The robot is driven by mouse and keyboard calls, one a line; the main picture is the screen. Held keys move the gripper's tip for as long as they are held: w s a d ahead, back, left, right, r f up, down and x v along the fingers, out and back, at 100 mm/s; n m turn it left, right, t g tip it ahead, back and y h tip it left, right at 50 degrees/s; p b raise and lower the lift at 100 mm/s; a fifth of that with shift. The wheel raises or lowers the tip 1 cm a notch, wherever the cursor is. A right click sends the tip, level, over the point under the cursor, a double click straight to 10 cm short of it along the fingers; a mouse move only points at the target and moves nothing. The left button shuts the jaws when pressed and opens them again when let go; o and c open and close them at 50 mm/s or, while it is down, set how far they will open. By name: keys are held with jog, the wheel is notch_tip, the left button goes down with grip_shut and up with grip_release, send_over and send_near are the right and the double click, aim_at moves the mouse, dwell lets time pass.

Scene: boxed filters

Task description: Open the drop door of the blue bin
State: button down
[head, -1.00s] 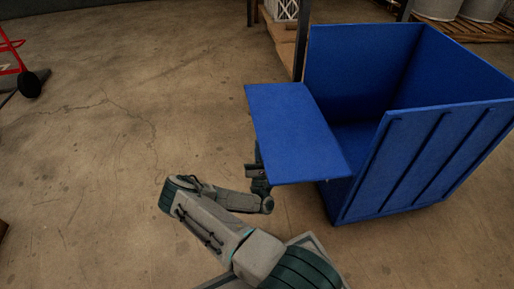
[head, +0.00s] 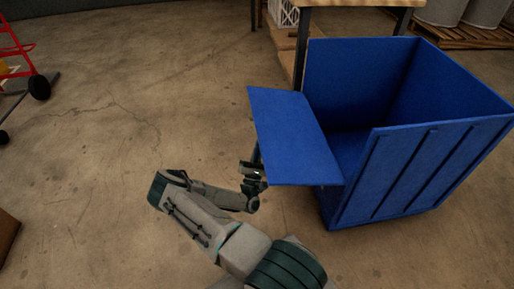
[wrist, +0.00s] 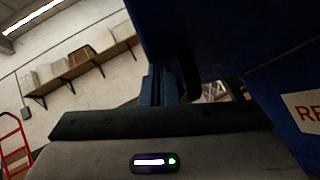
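The blue bin (head: 425,170) stands on the floor at the right in the head view, open at the top. Its drop door (head: 295,138) is swung out to the left as a flat panel, roughly level, leaving a gap in that side of the bin. My gripper (head: 254,172) is at the door's outer edge, near its front corner, and partly hidden by the panel. In the wrist view, dark blue surfaces (wrist: 215,40) fill the upper right, close to my gripper (wrist: 167,88). I cannot tell whether the fingers touch or hold the door.
A table (head: 355,3) stands behind the bin, with grey barrels (head: 462,10) on a pallet at the back right. A red hand truck (head: 20,60) is at the far left. A brown box edge (head: 6,235) shows at the lower left. The floor left of the door is clear.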

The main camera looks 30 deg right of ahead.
jog(key=shift+f, duration=0.1)
jog(key=s+a+f, duration=0.5)
jog(key=f, duration=0.5)
jog(key=shift+s+a+f, duration=0.15)
jog(key=shift+s+f, duration=0.05)
jog(key=shift+f, duration=0.1)
